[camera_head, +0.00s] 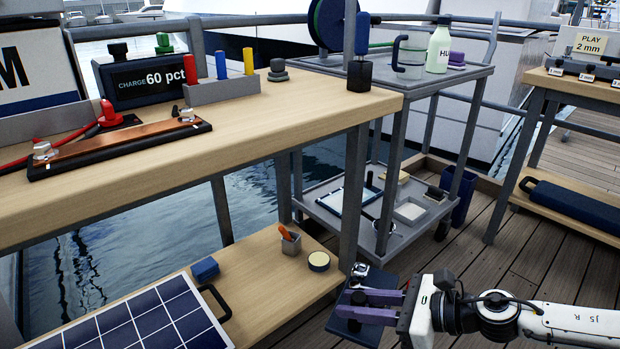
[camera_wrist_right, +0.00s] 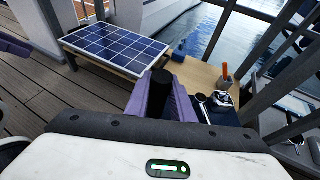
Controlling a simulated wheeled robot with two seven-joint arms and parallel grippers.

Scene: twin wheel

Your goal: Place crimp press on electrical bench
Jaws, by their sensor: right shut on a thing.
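The electrical bench (camera_head: 270,105) is a wood-topped table at left in the head view, with a lower wooden shelf (camera_head: 262,262). My right gripper (camera_head: 368,306), with purple fingers, is shut on the black upright handle of the crimp press. The crimp press has a dark blue base (camera_head: 385,286) and a shiny metal part. In the head view it is below the bench top's level, by the right front leg. In the right wrist view the black handle (camera_wrist_right: 160,88) stands between the fingers, and the base lies beyond, partly hidden.
The bench top carries a copper bar (camera_head: 120,142), a charge meter (camera_head: 150,77) and a rack of colored pieces (camera_head: 220,90). A solar panel (camera_head: 140,322) and small cup (camera_head: 291,243) are low down. A grey cart (camera_head: 440,75) stands behind. The bench top's right front is clear.

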